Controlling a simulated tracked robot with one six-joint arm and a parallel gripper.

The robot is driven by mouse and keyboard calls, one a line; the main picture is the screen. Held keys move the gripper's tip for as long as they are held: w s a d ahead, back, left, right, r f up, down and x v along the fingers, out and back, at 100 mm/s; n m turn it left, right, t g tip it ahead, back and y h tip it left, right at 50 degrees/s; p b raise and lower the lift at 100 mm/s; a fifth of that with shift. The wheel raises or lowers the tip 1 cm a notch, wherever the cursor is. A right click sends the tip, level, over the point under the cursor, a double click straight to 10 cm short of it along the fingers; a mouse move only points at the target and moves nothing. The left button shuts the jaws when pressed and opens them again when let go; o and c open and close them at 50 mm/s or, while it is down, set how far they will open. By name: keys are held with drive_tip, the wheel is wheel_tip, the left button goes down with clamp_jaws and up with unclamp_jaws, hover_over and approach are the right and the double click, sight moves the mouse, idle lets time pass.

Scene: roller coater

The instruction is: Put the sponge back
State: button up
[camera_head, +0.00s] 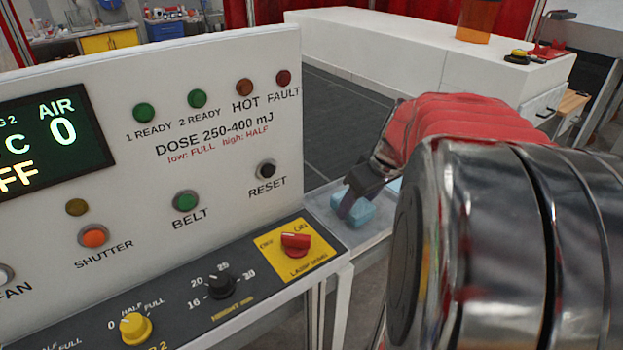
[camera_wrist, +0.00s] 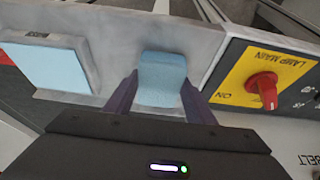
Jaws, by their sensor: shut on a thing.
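The light blue sponge (camera_wrist: 163,78) is between the two dark fingers of my gripper (camera_wrist: 160,100) in the wrist view. My gripper is shut on it, with a finger on each side. In the head view the sponge (camera_head: 352,208) shows at the grey ledge just right of the control panel, partly covered by my gripper (camera_head: 358,200). I cannot tell whether the sponge rests on the ledge or is held just above it.
A flat light blue pad (camera_wrist: 45,66) lies left of the sponge in the wrist view. The yellow lamp switch plate with its red knob (camera_wrist: 262,84) is close on the right. The control panel (camera_head: 220,60) stands left of my arm, and a dark belt (camera_head: 330,120) runs behind.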

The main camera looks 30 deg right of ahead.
drive_tip(key=shift+f, duration=0.2)
drive_tip(key=o, duration=1)
drive_tip(key=v, duration=1.2)
drive_tip(key=shift+r, duration=0.1)
